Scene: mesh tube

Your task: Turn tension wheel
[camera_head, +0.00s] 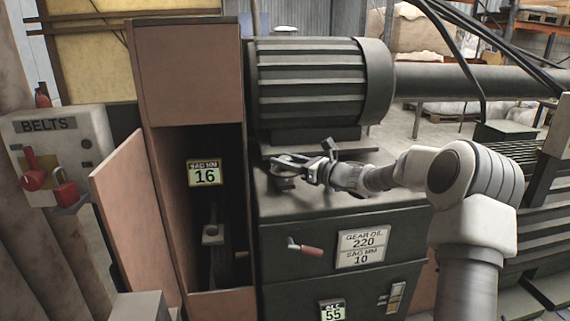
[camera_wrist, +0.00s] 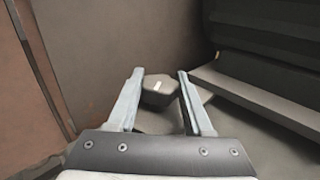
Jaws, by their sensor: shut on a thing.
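My gripper (camera_head: 286,162) is over the top of the dark machine cabinet, in front of the ribbed motor. In the wrist view its two fingers (camera_wrist: 160,74) stand either side of a dark, blocky piece with a small white mark, which I take to be the tension wheel (camera_wrist: 157,92). The fingers are shut on it. In the head view the gripper largely hides the wheel, so its full shape and turn angle cannot be told.
The ribbed motor (camera_head: 315,85) stands close behind my gripper. A tall brown cabinet (camera_head: 185,75) stands left, its lower door (camera_head: 128,215) open, with a "SAG MM 16" sign (camera_head: 206,173) inside. A plate (camera_head: 361,248) reads "GEAR OIL 220, SAG MM 10". A red-handled lever (camera_head: 305,248) juts from the front.

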